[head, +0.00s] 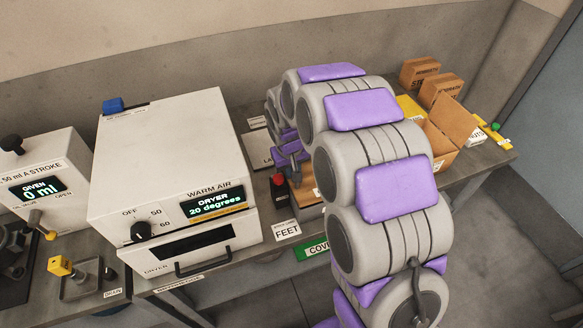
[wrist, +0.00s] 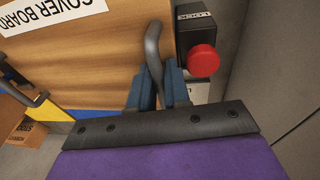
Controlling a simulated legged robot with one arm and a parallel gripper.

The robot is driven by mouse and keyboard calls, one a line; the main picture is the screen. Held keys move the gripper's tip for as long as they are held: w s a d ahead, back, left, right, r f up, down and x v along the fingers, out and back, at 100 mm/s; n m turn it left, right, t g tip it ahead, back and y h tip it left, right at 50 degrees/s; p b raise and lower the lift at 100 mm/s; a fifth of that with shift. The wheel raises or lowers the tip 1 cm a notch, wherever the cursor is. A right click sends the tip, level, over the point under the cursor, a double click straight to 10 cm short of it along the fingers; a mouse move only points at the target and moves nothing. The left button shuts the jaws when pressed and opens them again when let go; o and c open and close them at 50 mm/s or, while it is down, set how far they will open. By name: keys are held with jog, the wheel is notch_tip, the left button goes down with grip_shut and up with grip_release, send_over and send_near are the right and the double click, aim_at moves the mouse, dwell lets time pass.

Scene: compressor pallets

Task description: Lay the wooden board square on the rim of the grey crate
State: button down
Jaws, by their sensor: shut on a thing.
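The wooden board (wrist: 85,75), with a white "COVER BOARD" label, fills the upper left of the wrist view. A dark curved handle (wrist: 153,45) stands in front of it. My gripper (wrist: 158,88) has its blue fingers on both sides of that handle, shut on it. In the head view my arm hides most of the board; a brown strip of it (head: 303,190) shows left of the arm. A grey surface (head: 311,213) just below that strip may be the grey crate, but its rim is hidden. I cannot tell whether the board touches it.
A red button (wrist: 204,60) on a black box marked "LOCK" is close to the right of the handle; it also shows in the head view (head: 279,180). A white dryer (head: 165,165) stands left on the bench. An open cardboard box (head: 440,145) and smaller boxes stand right.

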jog(key=shift+f+p, duration=0.35)
jog(key=shift+f, duration=0.05)
dwell(0.9)
jog(key=c, duration=1)
grip_release()
jog(key=shift+d, duration=0.1)
